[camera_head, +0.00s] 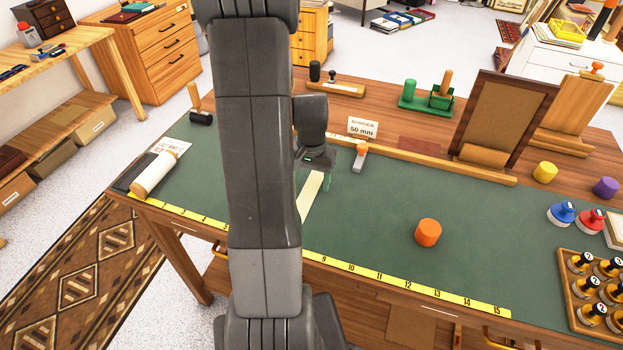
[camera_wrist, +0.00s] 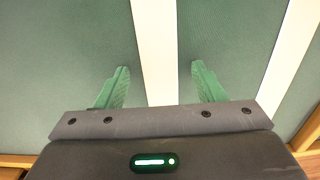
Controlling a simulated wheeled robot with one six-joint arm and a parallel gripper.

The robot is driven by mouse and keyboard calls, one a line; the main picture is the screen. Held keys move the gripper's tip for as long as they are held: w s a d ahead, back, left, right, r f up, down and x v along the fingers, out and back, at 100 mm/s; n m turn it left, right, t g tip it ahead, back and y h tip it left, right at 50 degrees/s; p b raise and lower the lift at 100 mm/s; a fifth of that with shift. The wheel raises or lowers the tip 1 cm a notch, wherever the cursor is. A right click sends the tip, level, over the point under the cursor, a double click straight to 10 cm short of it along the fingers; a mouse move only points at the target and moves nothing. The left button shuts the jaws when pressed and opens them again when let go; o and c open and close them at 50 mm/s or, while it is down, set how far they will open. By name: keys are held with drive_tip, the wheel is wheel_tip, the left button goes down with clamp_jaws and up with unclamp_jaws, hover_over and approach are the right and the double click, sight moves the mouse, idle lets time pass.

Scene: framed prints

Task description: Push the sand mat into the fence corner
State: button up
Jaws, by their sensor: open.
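The sand mat shows in the head view as a pale cream strip (camera_head: 311,196) on the green work mat, partly hidden behind my arm. In the wrist view a cream strip (camera_wrist: 154,50) runs between my fingers, and a second cream strip (camera_wrist: 288,55) lies to the right. I cannot tell whether they join. My gripper (camera_wrist: 160,86) is open with green fingers, above or at the first strip; contact is unclear. It also shows at the strip's upper end in the head view (camera_head: 316,180). A wooden fence rail (camera_head: 420,160) runs along the back; its corner is hidden.
An orange cylinder (camera_head: 428,232) stands on the green work mat (camera_head: 380,255) to the right. An orange-and-grey tool (camera_head: 360,157) stands near the rail. A yellow ruler (camera_head: 400,284) lines the front edge. A cream roll (camera_head: 155,174) lies at left. Several stamps stand at far right.

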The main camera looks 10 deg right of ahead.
drive_tip(key=shift+f, duration=0.2)
drive_tip(key=c, duration=1.1)
drive_tip(key=shift+w, duration=0.1)
